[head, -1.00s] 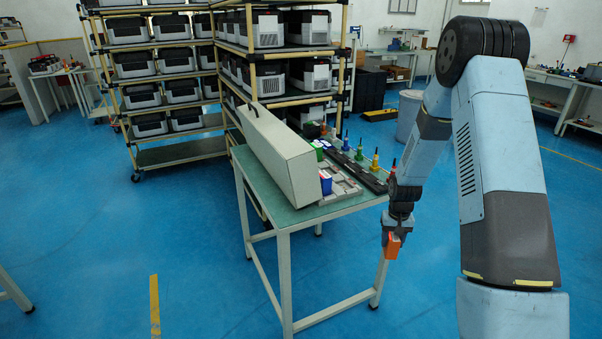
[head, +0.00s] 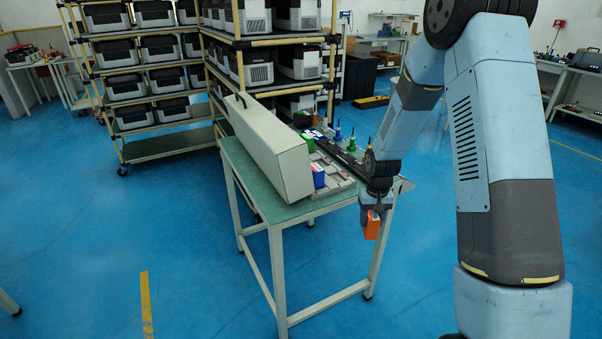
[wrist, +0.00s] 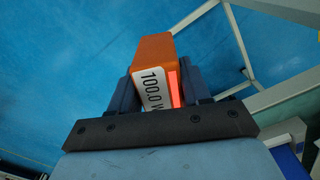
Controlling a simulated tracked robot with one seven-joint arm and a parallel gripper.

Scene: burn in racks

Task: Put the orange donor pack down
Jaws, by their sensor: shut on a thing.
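The orange donor pack (head: 372,225) is held in my gripper (head: 374,207), in front of the near right corner of the green-topped table (head: 283,211) in the head view. The pack hangs below the wrist, over the blue floor in the picture. In the wrist view the orange pack (wrist: 153,60) sits between the two dark fingers of my gripper (wrist: 154,85). A white label reading "100.0 W" and a red strip show on it. The fingers are shut on its sides. Its far end is clear of any surface.
A pale upright panel case (head: 262,150) stands on the table. Behind it are a blue pack (head: 318,176), a grey tray (head: 338,178) and several coloured screwdrivers (head: 351,140). A rack of boxes (head: 265,75) stands behind. Open floor lies left and in front.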

